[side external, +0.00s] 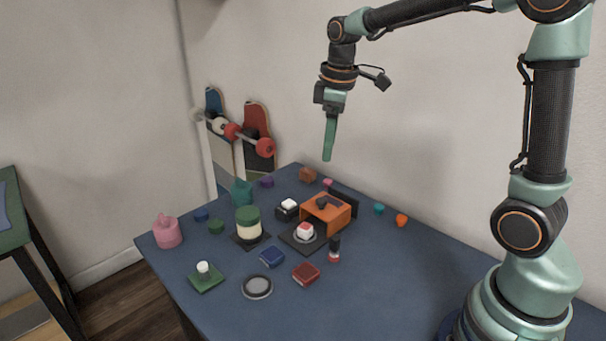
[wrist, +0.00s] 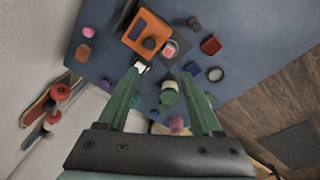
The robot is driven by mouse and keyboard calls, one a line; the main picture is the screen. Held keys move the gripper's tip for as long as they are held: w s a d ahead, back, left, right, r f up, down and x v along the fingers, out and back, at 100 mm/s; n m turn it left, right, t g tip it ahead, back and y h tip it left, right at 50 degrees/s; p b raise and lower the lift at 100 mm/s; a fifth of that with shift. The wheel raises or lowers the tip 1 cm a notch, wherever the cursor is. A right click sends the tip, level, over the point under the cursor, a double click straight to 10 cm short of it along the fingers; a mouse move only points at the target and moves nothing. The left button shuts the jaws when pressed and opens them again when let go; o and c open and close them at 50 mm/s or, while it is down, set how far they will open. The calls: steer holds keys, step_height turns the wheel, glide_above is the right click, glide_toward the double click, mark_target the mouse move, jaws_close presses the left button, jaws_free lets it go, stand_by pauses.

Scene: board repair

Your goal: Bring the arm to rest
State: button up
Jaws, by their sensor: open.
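My gripper (side external: 328,140) hangs high above the far part of the blue table (side external: 215,310), fingers pointing down and clear of everything. In the wrist view, my gripper (wrist: 165,82) shows two green fingers spread apart with nothing held between them. My arm reaches in from the right, raised and bent. The objects on the table lie well below the fingers.
The table holds an orange housing (side external: 340,212), a green-and-cream cylinder (side external: 248,226), a pink pot (side external: 167,231), a red block (side external: 306,273) and a grey ring (side external: 257,287). Skateboards (side external: 257,130) lean at the wall. The air around my gripper is free.

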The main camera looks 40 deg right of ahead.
steer(key=s+a+m+t, duration=0.2)
steer(key=s+m, duration=0.1)
steer(key=s, duration=0.3)
steer(key=s+a+r+m+t, duration=0.1)
steer(key=s+a+m+t, duration=0.1)
steer(key=s, duration=0.4)
steer(key=shift+s+a+r+m, duration=0.2)
steer(key=shift+a+m, duration=0.35)
steer(key=shift+m, duration=0.35)
stand_by(0.3)
